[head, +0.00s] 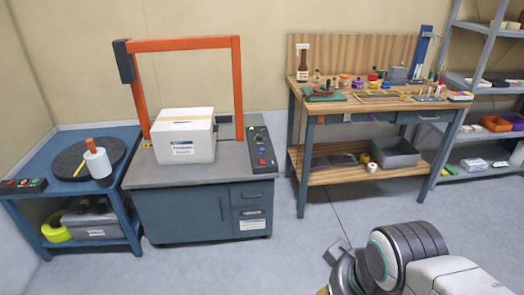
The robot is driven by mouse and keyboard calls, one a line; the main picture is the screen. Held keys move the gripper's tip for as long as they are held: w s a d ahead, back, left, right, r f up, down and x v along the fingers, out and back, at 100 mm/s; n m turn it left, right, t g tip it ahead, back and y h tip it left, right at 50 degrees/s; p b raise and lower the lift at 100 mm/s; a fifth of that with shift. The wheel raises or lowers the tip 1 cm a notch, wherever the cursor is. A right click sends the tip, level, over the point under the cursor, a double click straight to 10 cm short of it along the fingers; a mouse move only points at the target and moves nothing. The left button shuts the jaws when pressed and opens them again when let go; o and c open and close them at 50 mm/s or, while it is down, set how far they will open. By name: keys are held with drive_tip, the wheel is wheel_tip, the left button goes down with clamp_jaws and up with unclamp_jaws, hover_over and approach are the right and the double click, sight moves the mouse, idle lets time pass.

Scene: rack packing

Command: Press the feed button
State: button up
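A strapping machine (200,176) with an orange arch stands left of the middle. A dark control panel (255,142) on the right of its top carries small buttons, among them a blue button (262,151) and a red button (262,162). A separate dark button box (22,186) with red, orange and green buttons sits on the blue cart at far left. No label is readable, so I cannot tell which is the feed button. Part of my arm shows at the lower right, well away from the panels. My gripper is not in view.
A white carton (184,140) sits on the machine under the arch. The blue cart (60,205) holds a dark turntable with a white roll. A wooden workbench (345,105) with tools and a grey shelf (480,80) stand to the right. The floor before the machine is clear.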

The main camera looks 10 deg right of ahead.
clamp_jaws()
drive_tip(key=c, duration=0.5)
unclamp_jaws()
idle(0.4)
